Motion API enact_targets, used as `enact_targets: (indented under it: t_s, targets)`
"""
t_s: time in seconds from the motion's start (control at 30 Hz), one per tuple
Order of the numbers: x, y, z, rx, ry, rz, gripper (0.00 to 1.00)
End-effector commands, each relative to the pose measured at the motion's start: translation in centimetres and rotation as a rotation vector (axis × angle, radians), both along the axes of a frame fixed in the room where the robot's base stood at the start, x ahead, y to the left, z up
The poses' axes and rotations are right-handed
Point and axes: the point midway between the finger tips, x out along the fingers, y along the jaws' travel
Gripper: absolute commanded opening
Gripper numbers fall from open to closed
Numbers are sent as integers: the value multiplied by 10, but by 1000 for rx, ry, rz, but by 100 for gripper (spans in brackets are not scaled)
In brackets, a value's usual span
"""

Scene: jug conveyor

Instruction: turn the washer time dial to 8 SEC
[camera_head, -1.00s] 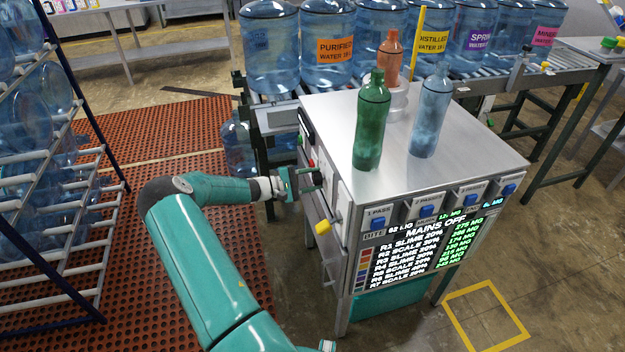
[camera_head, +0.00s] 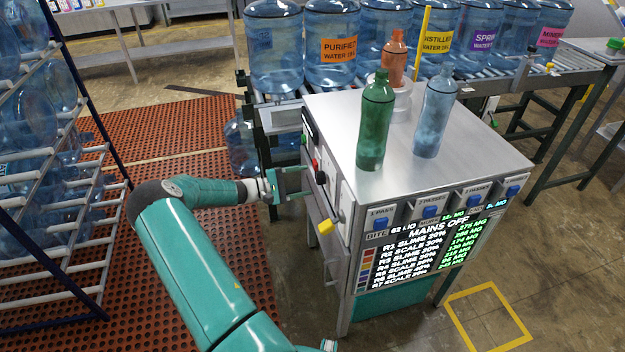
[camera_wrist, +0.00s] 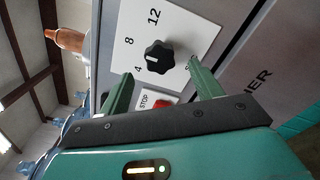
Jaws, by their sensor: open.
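The washer (camera_head: 455,145) is a grey metal cabinet with its controls on its left side. In the wrist view the time dial (camera_wrist: 160,57) is a black lobed knob on a white plate with 4, 8 and 12 around it. Its white mark points left, roughly between 4 and 8; I cannot tell exactly where it is set. My gripper (camera_wrist: 160,72) is open, with its green fingers spread on either side of the dial, and apart from it. In the head view my gripper (camera_head: 308,182) stands just off the side panel, and the dial's face is seen too edge-on to read.
A red stop button (camera_wrist: 160,104) sits close to the dial, between the fingers in the wrist view. A yellow knob (camera_head: 326,226) sticks out from the panel. A green bottle (camera_head: 374,125) and a blue bottle (camera_head: 434,115) stand on the washer top. A bottle rack (camera_head: 50,150) is at left.

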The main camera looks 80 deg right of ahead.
Motion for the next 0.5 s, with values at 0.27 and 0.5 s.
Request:
enact_targets:
  t_s: [0.27, 0.5]
  targets:
    - [54, 31, 0, 0, -1, 3, 65]
    - [75, 45, 0, 1, 0, 1, 65]
